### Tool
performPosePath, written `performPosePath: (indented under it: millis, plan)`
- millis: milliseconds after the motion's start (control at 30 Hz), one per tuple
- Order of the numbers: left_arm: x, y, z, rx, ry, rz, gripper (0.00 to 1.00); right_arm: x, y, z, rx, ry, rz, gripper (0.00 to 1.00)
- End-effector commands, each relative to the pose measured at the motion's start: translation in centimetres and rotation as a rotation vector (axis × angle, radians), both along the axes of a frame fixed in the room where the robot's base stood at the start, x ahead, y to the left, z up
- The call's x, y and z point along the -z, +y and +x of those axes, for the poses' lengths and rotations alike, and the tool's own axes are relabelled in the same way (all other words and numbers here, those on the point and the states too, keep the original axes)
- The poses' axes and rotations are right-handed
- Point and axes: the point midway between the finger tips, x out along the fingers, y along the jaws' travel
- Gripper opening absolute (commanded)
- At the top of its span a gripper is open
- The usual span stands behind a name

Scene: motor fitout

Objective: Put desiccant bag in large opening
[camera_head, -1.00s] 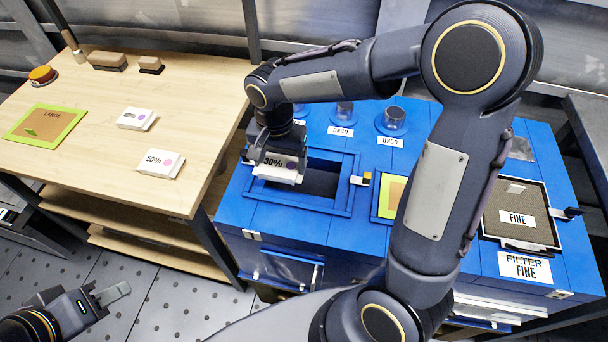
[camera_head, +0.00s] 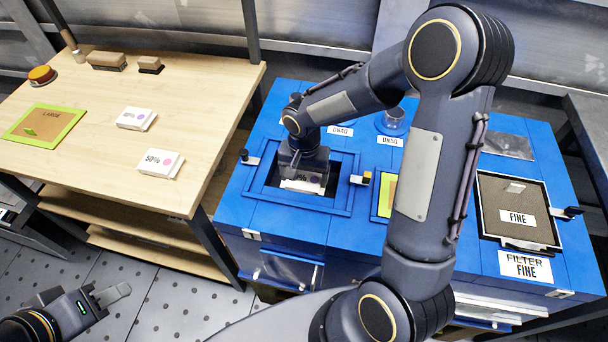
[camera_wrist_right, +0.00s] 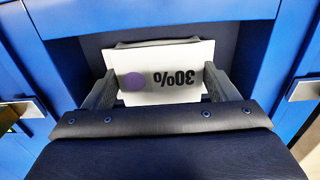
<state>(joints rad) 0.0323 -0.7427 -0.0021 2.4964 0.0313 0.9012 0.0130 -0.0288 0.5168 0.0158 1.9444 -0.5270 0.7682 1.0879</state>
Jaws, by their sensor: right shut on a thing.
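The desiccant bag (camera_head: 302,186) is a white packet marked 30% with a purple dot. It also shows in the right wrist view (camera_wrist_right: 175,72), between the two fingers. My right gripper (camera_head: 300,172) is shut on it and holds it down inside the large opening (camera_head: 335,178), a dark rectangular hole with a blue frame in the blue housing's top. In the right wrist view the opening's blue walls stand on both sides of the gripper (camera_wrist_right: 160,85). Whether the bag touches the floor of the opening I cannot tell. My left gripper (camera_head: 110,297) is open and empty, low at the left.
Two white packets, one marked 50% (camera_head: 160,162) and another (camera_head: 135,118), lie on the wooden table (camera_head: 200,110) with a green-edged LARGE panel (camera_head: 45,123). Latches (camera_head: 360,179) flank the opening. A smaller yellow-green-edged opening and a FINE filter (camera_head: 515,210) lie to the right.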

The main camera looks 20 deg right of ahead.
Motion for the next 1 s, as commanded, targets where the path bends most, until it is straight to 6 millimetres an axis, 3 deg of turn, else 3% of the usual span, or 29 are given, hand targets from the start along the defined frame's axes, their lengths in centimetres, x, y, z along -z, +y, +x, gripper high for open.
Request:
performPosePath:
  millis: [167,200,300,667,1000]
  plan:
    - [0.5,0.0,0.0,0.000,0.000,0.000,0.36,0.5,0.0,0.0,0.000,-0.001,0.001,0.54]
    - [0.3,0.0,0.0,0.000,0.000,0.000,0.36,0.3,0.0,0.0,0.000,0.000,0.000,0.86]
    - [0.3,0.0,0.0,0.000,0.000,0.000,0.36,0.3,0.0,0.0,0.000,0.000,0.000,0.99]
    - [-0.1,0.0,0.0,0.000,0.000,0.000,0.36,-0.6,0.0,0.1,0.000,-0.003,0.000,1.00]
    - [-0.8,0.0,0.0,0.000,0.000,0.000,0.36,-7.6,0.1,0.2,0.000,-0.007,0.001,1.00]
